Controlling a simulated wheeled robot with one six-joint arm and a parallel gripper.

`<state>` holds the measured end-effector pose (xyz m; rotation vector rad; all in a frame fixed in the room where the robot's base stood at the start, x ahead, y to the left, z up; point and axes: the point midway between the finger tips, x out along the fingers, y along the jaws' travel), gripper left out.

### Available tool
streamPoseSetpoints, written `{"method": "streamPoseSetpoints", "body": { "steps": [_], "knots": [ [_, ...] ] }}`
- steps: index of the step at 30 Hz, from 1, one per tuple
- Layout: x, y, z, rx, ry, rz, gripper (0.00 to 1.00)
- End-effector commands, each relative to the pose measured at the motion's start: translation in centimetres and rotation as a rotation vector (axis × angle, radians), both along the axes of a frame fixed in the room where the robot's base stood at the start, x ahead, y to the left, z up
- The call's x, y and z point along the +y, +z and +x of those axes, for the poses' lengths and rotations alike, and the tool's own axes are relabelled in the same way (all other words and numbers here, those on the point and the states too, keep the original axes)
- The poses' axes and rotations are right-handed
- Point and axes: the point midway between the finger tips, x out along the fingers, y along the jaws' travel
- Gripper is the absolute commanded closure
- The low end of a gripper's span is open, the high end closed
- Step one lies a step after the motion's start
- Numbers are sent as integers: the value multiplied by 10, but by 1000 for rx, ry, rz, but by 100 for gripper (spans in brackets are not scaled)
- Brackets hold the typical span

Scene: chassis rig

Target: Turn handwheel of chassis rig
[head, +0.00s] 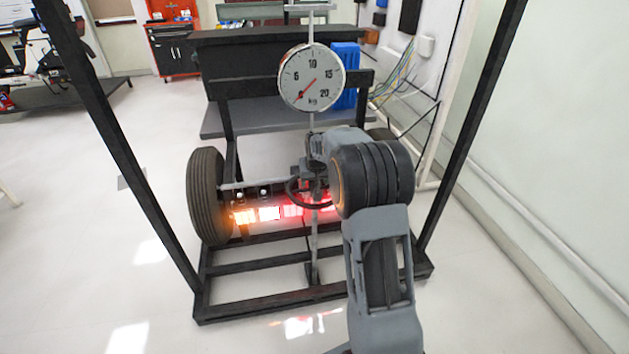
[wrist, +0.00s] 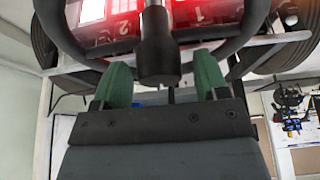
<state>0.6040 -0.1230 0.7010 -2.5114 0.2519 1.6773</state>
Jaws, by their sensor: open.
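The black handwheel (wrist: 250,28) fills the top of the wrist view, its curved rim running to both sides and its thick dark hub (wrist: 157,48) in the middle. My gripper (wrist: 162,80) has two green-padded fingers, spread apart, one on each side of the hub's lower end in the picture. The fingers look empty; I cannot tell whether they touch the wheel. In the head view part of the handwheel (head: 291,192) shows as a dark curve beside my arm, which hides the rest. The chassis rig (head: 262,312) is a black frame on the floor.
A round dial (head: 312,78) stands on a post above the wheel, its red needle near 0. Lit lamps (head: 269,213) glow orange, white and red behind. A tyre (head: 206,196) is at the left. Black uprights (head: 130,150) flank my arm.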

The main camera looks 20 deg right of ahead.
Motion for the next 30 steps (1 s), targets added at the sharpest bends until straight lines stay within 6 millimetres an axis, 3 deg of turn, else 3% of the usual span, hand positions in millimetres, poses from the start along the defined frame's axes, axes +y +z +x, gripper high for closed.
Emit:
{"method": "streamPoseSetpoints", "body": {
  "steps": [9, 30],
  "knots": [
    [0, -1, 0, 0, 0, 0, 35],
    [0, -1, 0, 0, 0, 0, 100]
  ]
}}
